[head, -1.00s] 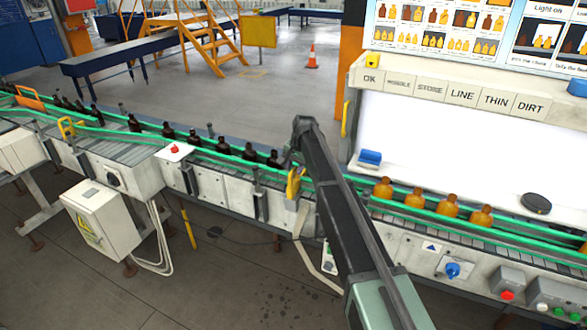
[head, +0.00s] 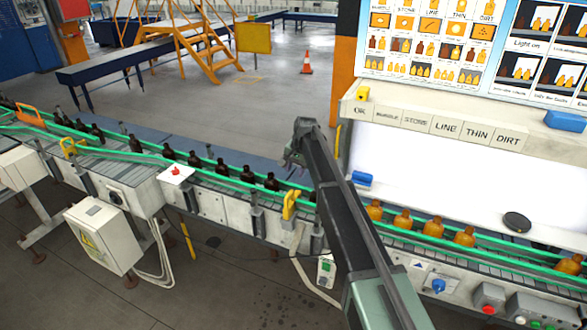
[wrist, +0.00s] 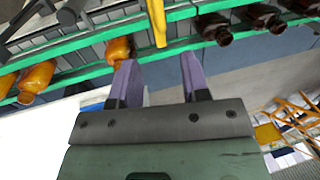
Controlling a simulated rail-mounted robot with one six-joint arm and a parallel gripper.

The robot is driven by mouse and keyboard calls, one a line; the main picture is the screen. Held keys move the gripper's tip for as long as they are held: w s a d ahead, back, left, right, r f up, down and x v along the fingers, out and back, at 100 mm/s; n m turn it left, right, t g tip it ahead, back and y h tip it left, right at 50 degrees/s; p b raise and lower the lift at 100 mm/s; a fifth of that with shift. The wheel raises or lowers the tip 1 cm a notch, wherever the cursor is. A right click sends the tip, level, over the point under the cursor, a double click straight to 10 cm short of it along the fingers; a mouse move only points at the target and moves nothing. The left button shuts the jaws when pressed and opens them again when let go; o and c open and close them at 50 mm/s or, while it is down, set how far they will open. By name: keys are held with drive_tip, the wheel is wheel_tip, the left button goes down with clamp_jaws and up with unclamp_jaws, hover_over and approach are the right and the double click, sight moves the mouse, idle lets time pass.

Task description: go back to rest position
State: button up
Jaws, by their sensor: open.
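My gripper (head: 297,155) is at the end of my raised arm in the head view, by the far side of the conveyor. Its small jaws are hard to make out there. In the wrist view its two purple fingers (wrist: 158,78) are spread apart with nothing between them. An amber bottle (wrist: 117,47) stands on the belt beyond the left fingertip, and another (wrist: 37,77) is farther left. In the head view several lit amber bottles (head: 433,227) stand in front of the white panel, right of my arm.
The green-railed conveyor (head: 228,181) runs across the view, with several dark bottles (head: 221,171) at left. A yellow bracket (head: 290,204) stands by the rail near my arm. A row of labels (head: 433,127) and a screen (head: 440,40) are above the white panel (head: 430,180).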

drive_tip(key=shift+f, duration=0.1)
drive_tip(key=s+d+f+n+b, duration=0.1)
drive_tip(key=s+d+f+b, duration=0.4)
drive_tip(key=s, duration=0.9)
drive_tip(key=s+d+f+n+h+b, duration=0.1)
drive_tip(key=s+d+f+b, duration=0.4)
drive_tip(key=s, duration=0.8)
drive_tip(key=s+d+f+n+g+h+b, duration=0.1)
drive_tip(key=s+d+f+n+b, duration=0.1)
drive_tip(key=s+d+f+b, duration=0.3)
drive_tip(key=s+f+b, duration=0.4)
drive_tip(key=s, duration=0.5)
drive_tip(key=shift+s+f+n, duration=0.15)
drive_tip(key=shift+s+n, duration=0.15)
drive_tip(key=shift+n, duration=0.1)
drive_tip(key=shift+o, duration=0.3)
